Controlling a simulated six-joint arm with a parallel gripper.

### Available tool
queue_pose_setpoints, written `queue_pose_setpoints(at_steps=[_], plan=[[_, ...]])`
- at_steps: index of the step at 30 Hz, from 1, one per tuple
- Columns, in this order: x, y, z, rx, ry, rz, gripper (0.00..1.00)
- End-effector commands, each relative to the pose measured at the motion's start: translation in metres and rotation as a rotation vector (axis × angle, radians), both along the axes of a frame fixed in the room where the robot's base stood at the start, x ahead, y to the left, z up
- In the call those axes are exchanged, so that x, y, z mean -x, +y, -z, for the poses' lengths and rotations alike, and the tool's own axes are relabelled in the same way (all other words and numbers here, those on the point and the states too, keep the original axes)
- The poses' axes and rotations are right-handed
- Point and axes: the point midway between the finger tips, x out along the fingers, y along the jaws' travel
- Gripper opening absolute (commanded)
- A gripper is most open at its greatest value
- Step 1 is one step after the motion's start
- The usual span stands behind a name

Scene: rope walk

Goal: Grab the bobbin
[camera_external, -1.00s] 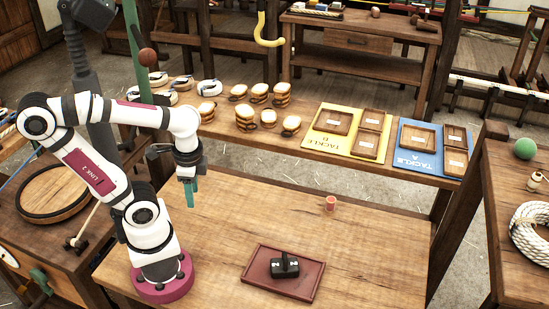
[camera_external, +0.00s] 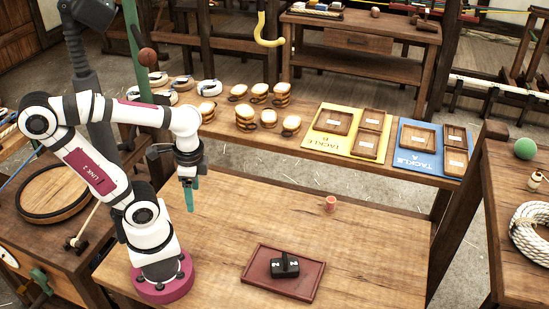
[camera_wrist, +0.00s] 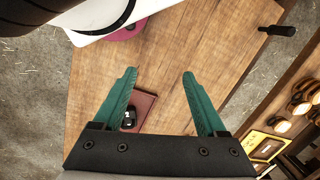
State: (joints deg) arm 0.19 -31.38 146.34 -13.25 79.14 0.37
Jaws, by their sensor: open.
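I cannot tell for certain which thing is the bobbin. A small spool-shaped piece (camera_external: 535,181) stands on the right-hand bench, beside a coil of rope. A small reddish-orange cup-like piece (camera_external: 330,203) stands alone near the far edge of the central table. My gripper (camera_external: 191,196) hangs above the left part of that table, apart from both pieces.
A dark red tray (camera_external: 256,258) on the central table (camera_external: 215,235) holds a black block (camera_external: 284,266). Several bread-like stacks (camera_external: 247,118) line the back bench, beside yellow (camera_external: 322,150) and blue (camera_external: 416,160) tackle boards. White rope (camera_external: 537,230) lies coiled at right.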

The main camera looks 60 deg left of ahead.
Motion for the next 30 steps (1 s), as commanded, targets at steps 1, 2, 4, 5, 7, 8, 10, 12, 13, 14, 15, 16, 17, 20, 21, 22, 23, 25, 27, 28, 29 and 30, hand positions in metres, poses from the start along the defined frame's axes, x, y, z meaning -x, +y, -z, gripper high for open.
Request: queue_pose_setpoints(at_steps=[1,2,4,5,7,8,10,12,13,14,15,16,17,20,21,22,23,25,27,28,29,30], plan=[[-0.004,-0.004,0.001,0.031,0.020,-0.054,0.74],[-0.008,-0.010,0.002,0.066,0.039,-0.112,0.74],[-0.028,-0.027,0.006,0.188,0.105,-0.330,0.74],[-0.042,-0.035,0.009,0.254,0.141,-0.457,0.74],[-0.084,-0.049,0.018,0.422,0.232,-0.787,0.74],[-0.105,-0.052,0.023,0.494,0.274,-0.937,0.74],[-0.160,-0.046,0.041,0.664,0.374,-1.292,0.74],[-0.214,-0.023,0.065,0.832,0.481,-1.642,0.74],[-0.234,-0.009,0.077,0.902,0.524,-1.781,0.74],[-0.251,0.006,0.089,0.967,0.566,-1.909,0.74],[-0.270,0.027,0.106,1.047,0.619,-2.061,0.74],[-0.281,0.042,0.118,1.103,0.654,-2.160,0.74],[-0.289,0.056,0.128,1.152,0.685,-2.245,0.74],[-0.305,0.089,0.154,1.265,0.756,-2.431,0.74],[-0.308,0.096,0.160,1.290,0.773,-2.469,0.74],[-0.311,0.098,0.163,1.302,0.780,-2.485,0.74],[-0.313,0.097,0.166,1.307,0.785,-2.494,0.74],[-0.324,0.087,0.172,1.309,0.788,-2.497,0.74],[-0.337,0.071,0.180,1.305,0.789,-2.493,0.74],[-0.343,0.065,0.183,1.305,0.787,-2.493,0.74],[-0.349,0.059,0.187,1.305,0.788,-2.493,0.74],[-0.356,0.052,0.190,1.305,0.788,-2.492,0.74]])
